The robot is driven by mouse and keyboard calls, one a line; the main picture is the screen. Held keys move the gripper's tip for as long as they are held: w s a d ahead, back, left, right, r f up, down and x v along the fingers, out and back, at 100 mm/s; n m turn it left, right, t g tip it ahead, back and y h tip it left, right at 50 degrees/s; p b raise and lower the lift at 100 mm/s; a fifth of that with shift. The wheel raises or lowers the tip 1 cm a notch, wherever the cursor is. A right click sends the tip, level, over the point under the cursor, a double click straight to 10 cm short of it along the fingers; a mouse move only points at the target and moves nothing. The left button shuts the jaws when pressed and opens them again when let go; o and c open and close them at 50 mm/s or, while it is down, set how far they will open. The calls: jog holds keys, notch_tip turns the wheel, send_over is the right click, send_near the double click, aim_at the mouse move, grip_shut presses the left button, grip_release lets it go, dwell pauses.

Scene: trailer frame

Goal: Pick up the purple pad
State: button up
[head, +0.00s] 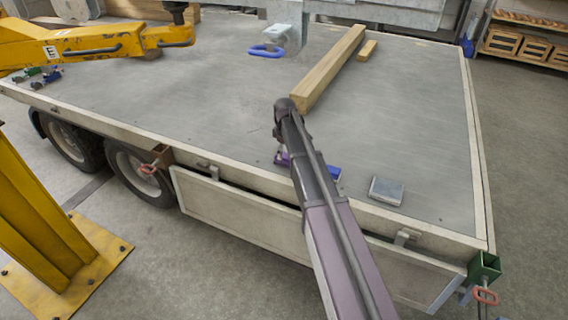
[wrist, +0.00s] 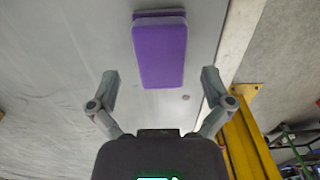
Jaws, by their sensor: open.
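The purple pad (wrist: 160,55) lies on the grey trailer bed (wrist: 65,60), near the bed's edge rail. In the wrist view it is at the top centre, ahead of and between my fingers. My gripper (wrist: 160,72) is open and empty, with one finger to each side of the pad's near end and clear of it in the picture. In the head view only a small purple part of the pad (head: 282,158) shows beside my arm, which hides the rest. The gripper's fingers are hidden there.
A long wooden beam (head: 330,68) lies beyond my arm. A yellow crane arm (head: 80,45) reaches over the left side.

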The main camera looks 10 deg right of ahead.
jog(key=shift+f+b, duration=0.9)
jog(key=shift+f, duration=0.35)
jog(key=c, duration=1.2)
